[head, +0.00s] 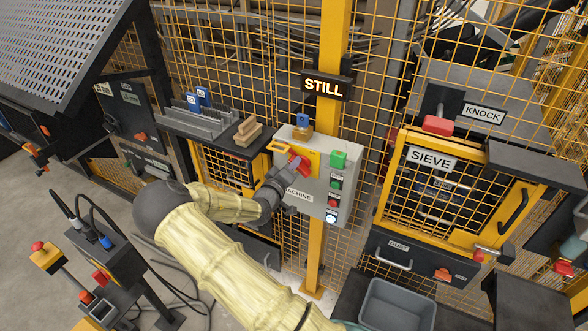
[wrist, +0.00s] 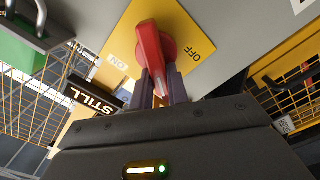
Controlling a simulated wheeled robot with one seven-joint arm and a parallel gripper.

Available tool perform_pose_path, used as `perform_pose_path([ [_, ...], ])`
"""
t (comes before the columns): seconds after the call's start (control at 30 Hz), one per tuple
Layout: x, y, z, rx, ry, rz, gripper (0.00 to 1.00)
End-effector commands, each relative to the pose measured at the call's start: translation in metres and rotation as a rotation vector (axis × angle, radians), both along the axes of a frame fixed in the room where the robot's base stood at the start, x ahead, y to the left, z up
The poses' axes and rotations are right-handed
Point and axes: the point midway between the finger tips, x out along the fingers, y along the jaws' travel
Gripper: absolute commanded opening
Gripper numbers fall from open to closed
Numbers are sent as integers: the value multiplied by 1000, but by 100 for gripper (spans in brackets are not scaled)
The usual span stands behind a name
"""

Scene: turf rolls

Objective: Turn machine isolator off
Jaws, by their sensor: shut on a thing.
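The machine isolator is a red handle (head: 300,165) on a yellow plate on a grey control box (head: 312,190) marked MACHINE. In the wrist view the red handle (wrist: 151,48) sits on the yellow plate (wrist: 188,28), with ON printed to its left and OFF to its right. The handle's grip points down the picture, between the two words. My gripper (wrist: 161,86) is shut on the handle, one dark finger on each side. In the head view my gripper (head: 287,175) reaches the box from the lower left and partly hides the handle and plate.
A lit sign (head: 325,86) reads STILL above the box. Green, red and white buttons line the box's right side. A blue padlock-like item (head: 303,121) sits on top. Yellow mesh fencing surrounds it; the SIEVE door (head: 432,160) is at right. A grey bin (head: 397,305) stands below.

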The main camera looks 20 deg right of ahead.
Motion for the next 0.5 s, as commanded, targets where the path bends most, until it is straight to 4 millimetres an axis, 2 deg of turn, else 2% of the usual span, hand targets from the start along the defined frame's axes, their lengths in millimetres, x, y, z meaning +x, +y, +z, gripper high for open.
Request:
perform_pose_path([
  [0.5, 4, 5, -11, -283, 363, 6, 0],
])
